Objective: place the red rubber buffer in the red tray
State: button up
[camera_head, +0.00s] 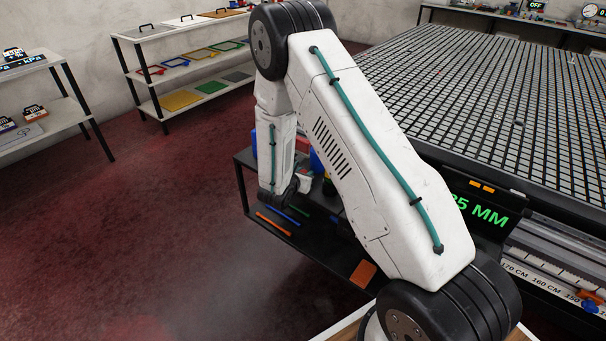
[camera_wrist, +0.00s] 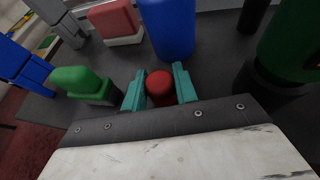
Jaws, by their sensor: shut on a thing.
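My gripper (camera_wrist: 160,88) has two teal fingers closed around the red rubber buffer (camera_wrist: 159,83), whose rounded red top shows between them in the wrist view. Below the buffer, the wrist view does not show clearly whether it touches the dark surface. In the head view, my arm reaches down to the black cart and the buffer cannot be made out. A red-edged tray (camera_head: 151,71) lies at the left end of the middle shelf of the back rack, well away from the gripper.
Close around the gripper stand a blue cylinder (camera_wrist: 168,28), a green block (camera_wrist: 80,79), a red block on a white base (camera_wrist: 112,20) and a large dark green object (camera_wrist: 290,45). The large grid table (camera_head: 490,85) fills the right. Red floor (camera_head: 150,220) is open at left.

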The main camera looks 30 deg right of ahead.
jog(key=shift+f, duration=0.15)
jog(key=o, duration=0.8)
jog(key=shift+o, duration=0.8)
